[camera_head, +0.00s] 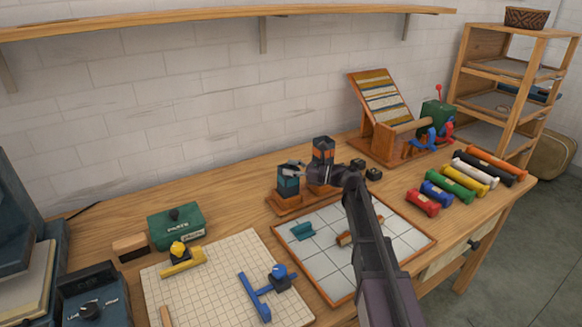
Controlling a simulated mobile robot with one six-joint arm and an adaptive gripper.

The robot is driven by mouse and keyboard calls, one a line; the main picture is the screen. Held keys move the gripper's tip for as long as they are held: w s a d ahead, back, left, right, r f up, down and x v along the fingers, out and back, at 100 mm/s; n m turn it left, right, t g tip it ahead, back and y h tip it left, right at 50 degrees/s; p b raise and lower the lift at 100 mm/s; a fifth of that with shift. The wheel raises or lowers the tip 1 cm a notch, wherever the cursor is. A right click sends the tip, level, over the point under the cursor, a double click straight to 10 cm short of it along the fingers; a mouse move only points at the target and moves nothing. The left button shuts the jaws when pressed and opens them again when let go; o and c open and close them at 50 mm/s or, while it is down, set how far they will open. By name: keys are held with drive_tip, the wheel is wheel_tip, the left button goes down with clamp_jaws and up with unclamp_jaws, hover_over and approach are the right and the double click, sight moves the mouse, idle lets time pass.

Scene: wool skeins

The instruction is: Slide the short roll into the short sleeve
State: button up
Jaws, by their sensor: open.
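A dark short sleeve (288,188) with a teal patch stands upright on a wooden base (290,208) in the middle of the bench. A taller dark sleeve (322,152) with an orange patch stands just right of it on the same base. A small teal roll (302,231), which looks like the short roll, lies on its side on the white tiled tray (315,262). An orange-brown roll (345,239) lies to its right, partly hidden by my arm. My gripper (294,169) is open at the top of the short sleeve; I cannot tell whether they touch.
A gridded board (215,285) with yellow and blue tools lies at the front left, below a green box (176,226). Several coloured dumbbell-shaped spools (458,178) lie at the right. A wooden rack (385,110) stands at the back. Small black blocks (374,173) sit behind my arm.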

drive_tip(key=shift+s+d+f+h, duration=0.15)
drive_tip(key=shift+f+h, duration=0.25)
drive_tip(key=shift+f, duration=0.5)
drive_tip(key=v, duration=1.1)
drive_tip(key=shift+d+r+y, duration=0.35)
drive_tip(key=shift+r+y, duration=0.05)
drive_tip(key=shift+r, duration=0.05)
drive_tip(key=shift+r+p, duration=0.1)
drive_tip(key=shift+p, duration=0.2)
